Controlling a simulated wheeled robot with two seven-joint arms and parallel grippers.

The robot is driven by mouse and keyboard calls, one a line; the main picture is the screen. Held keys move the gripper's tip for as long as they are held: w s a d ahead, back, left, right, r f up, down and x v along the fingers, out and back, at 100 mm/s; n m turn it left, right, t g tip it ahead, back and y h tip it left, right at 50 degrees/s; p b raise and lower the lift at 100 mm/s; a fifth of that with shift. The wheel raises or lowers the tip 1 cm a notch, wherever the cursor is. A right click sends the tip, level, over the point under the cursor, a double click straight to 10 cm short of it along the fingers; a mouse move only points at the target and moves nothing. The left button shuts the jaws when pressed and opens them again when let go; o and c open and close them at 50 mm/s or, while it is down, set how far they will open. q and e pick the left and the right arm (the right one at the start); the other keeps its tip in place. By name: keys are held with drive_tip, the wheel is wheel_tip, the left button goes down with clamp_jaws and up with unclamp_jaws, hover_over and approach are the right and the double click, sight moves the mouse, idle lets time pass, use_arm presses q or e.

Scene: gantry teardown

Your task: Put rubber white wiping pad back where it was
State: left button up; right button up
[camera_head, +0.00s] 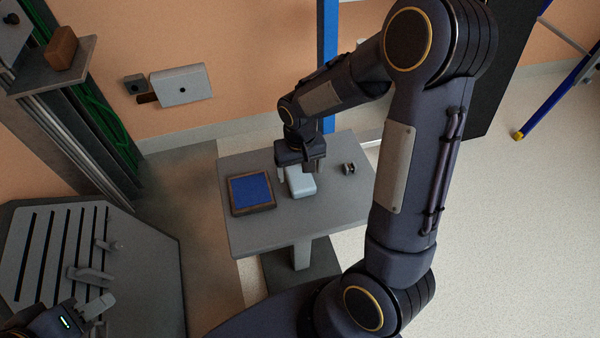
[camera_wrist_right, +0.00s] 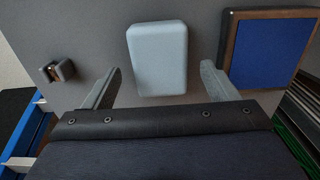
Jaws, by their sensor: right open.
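The white wiping pad (camera_head: 301,183) is a pale rounded block lying on the small grey table (camera_head: 270,232). In the right wrist view the pad (camera_wrist_right: 158,58) lies between the two fingers, with a gap on each side. My right gripper (camera_head: 301,172) is open and empty just above the pad; it also shows in the right wrist view (camera_wrist_right: 160,70). My left gripper (camera_head: 97,314) is at the lower left corner, partly cut off, over the slotted grey plate (camera_head: 45,225); its jaw opening is unclear.
A blue-topped, brown-framed square block (camera_head: 251,191) lies left of the pad on the table. A small dark metal part (camera_head: 348,169) lies to the right. A rail column (camera_head: 85,130) with a shelf carrying a brown block (camera_head: 62,48) stands at left. The table front is clear.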

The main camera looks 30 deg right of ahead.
sight(300, 176)
wheel_tip(300, 176, up, 9)
drive_tip(key=p, duration=0.1)
drive_tip(key=s+a+r+t+y, duration=0.2)
drive_tip(key=s+r, duration=0.2)
drive_tip(key=s, duration=0.4)
drive_tip(key=s+a+r+n+t+y, duration=0.1)
drive_tip(key=s+a+r+t, duration=0.1)
drive_tip(key=s, duration=0.7)
drive_tip(key=shift+r+t+y, duration=0.4)
drive_tip(key=shift+r+t, duration=0.4)
drive_tip(key=shift+r, duration=0.15)
drive_tip(key=shift+a, duration=0.1)
